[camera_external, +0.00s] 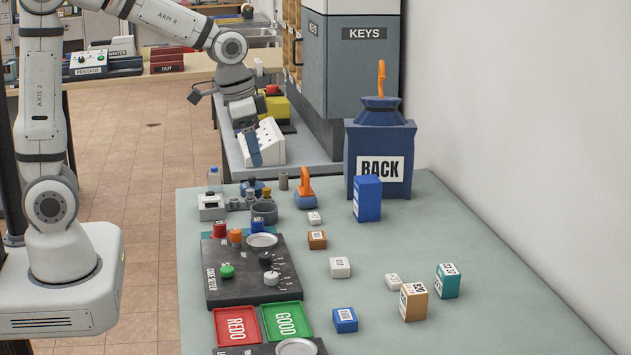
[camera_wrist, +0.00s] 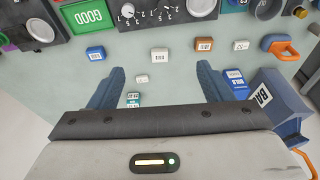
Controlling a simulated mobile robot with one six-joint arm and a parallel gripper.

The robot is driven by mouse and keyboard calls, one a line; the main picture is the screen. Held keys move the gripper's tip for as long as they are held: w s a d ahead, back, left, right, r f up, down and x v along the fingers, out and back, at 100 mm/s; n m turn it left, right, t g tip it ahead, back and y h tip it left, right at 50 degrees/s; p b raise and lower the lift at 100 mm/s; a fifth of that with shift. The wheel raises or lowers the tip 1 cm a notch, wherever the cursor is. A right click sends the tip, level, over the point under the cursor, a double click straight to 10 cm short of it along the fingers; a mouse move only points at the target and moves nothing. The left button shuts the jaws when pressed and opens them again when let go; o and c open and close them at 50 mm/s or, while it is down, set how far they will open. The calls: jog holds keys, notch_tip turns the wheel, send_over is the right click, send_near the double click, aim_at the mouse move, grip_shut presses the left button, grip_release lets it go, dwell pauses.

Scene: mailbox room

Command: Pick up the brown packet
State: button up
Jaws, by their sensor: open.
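A small brown packet (camera_external: 317,239) with a white label lies on the grey-green counter, right of the dark control panel. It also shows in the wrist view (camera_wrist: 204,44), above the right finger. A larger tan-brown box (camera_external: 414,302) stands near the front right of the counter. I cannot make it out in the wrist view, where the left finger may hide it. My gripper (camera_external: 253,148) hangs in the air at the upper middle of the external view, apart from both. In the wrist view its blue fingers (camera_wrist: 165,88) are spread wide, with nothing held between them.
White packets (camera_external: 340,267), a blue packet (camera_external: 345,320) and a teal box (camera_external: 447,280) lie nearby. A tall blue box (camera_external: 367,199) and a blue BACK container (camera_external: 380,150) stand at the back. Red REDO (camera_external: 237,324) and green GOOD (camera_external: 286,321) trays are at left.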

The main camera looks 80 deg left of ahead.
jog(key=w+a+f+b, duration=0.2)
jog(key=w+a+f, duration=0.5)
jog(key=w+f, duration=0.2)
jog(key=b, duration=0.2)
send_over(317, 235)
jog(key=s, duration=0.1)
jog(key=shift+m+g, duration=0.3)
jog(key=shift+g, duration=0.1)
jog(key=f, duration=1)
jog(key=shift+a+f, duration=0.25)
jog(key=shift+a, duration=0.15)
jog(key=f, duration=0.2)
jog(key=f+p, duration=0.1)
jog(key=f, duration=0.2)
jog(key=w+f, duration=0.1)
jog(key=f, duration=0.2)
jog(key=shift+d+p, duration=0.3)
jog(key=shift+p, duration=0.1)
jog(key=shift+r, duration=0.1)
jog(key=c, duration=1.1)
